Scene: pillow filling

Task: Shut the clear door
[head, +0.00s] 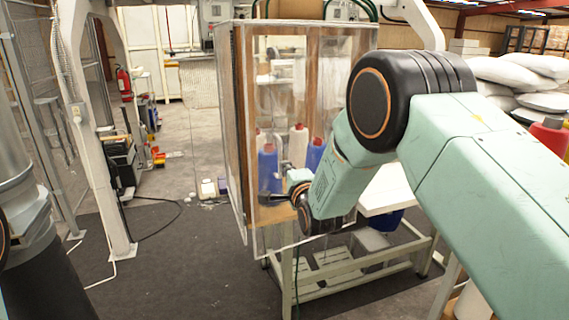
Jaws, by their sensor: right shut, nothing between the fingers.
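A tall wood-framed cabinet with clear panels (239,130) stands on a light metal table in the middle of the head view. A large clear panel, seemingly the clear door (262,238), spans its front, with its lower edge hanging below the cabinet floor. How far it stands from the frame is hard to tell. My right gripper (272,197) is shut and empty at the lower front of the cabinet, close to the panel. Whether it touches the panel is unclear. My right arm hides the cabinet's lower right part. My left gripper is not in view.
Blue bottles (267,172) and a white bottle (298,142) with red caps stand inside the cabinet. A pale post (95,160) rises at the left. White sacks (515,75) lie stacked at the right. The floor left of the cabinet is mostly clear.

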